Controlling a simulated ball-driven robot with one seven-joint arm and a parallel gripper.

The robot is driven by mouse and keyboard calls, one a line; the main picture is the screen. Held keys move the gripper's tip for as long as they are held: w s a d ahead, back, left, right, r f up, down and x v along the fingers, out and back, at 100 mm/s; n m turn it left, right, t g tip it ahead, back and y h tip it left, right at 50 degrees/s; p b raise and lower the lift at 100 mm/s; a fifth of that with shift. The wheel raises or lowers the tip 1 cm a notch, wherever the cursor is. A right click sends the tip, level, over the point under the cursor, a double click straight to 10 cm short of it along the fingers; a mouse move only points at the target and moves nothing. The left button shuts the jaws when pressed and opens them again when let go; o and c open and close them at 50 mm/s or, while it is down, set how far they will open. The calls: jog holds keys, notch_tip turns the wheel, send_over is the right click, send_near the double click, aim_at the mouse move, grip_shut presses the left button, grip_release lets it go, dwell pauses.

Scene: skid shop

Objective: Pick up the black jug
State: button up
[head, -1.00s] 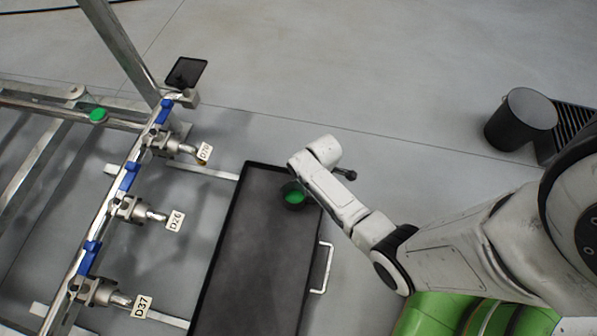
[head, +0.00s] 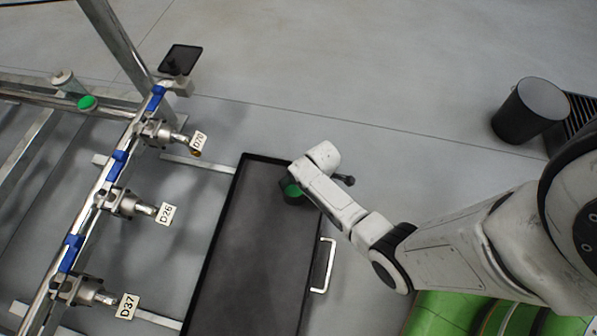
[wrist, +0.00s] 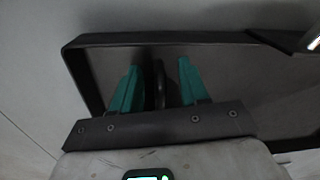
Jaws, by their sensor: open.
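A dark upright piece (wrist: 159,88), seemingly the jug's handle, shows between the fingers. I cannot tell whether either finger touches it. The jug's body is mostly hidden or too dark to make out in the wrist view.
The long black tray (head: 262,255) has a pale side handle (head: 323,265). To its left, a metal pipe frame carries several blue-handled valves with tags, including D26 (head: 165,213). A dark bucket (head: 530,110) stands at the right. The floor behind the tray is open.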

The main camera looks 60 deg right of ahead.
jog(key=shift+c, duration=0.3)
grip_shut()
jog(key=shift+r, duration=0.15)
dwell(0.3)
